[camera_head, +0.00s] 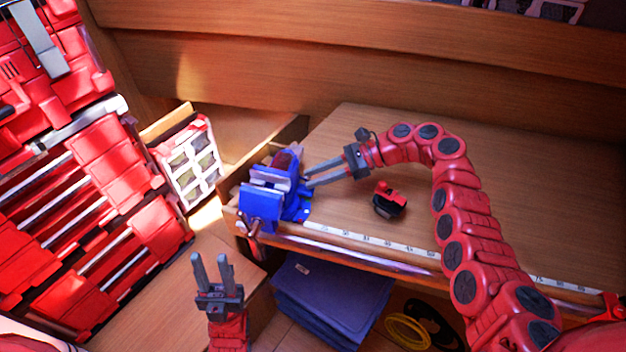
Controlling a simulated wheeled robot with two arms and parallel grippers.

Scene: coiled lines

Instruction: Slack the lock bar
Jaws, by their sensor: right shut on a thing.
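A blue vise (262,205) with grey jaws is mounted at the left front corner of the wooden workbench (540,225). My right gripper (308,177) reaches in from the right, its fingertips at the right side of the vise. It is shut on a small part there, which I take to be the lock bar; the fingers and the vise body mostly hide it, so its angle cannot be told. My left gripper (211,257) points up in front of the bench, below the vise. Its fingers are apart, with nothing between them.
A small red and black tool (389,200) lies on the bench near my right forearm. A white ruler strip (372,245) runs along the front edge. Blue bins (330,298) and a yellow coil (408,331) are below. Red tool cases (105,160) stand at left.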

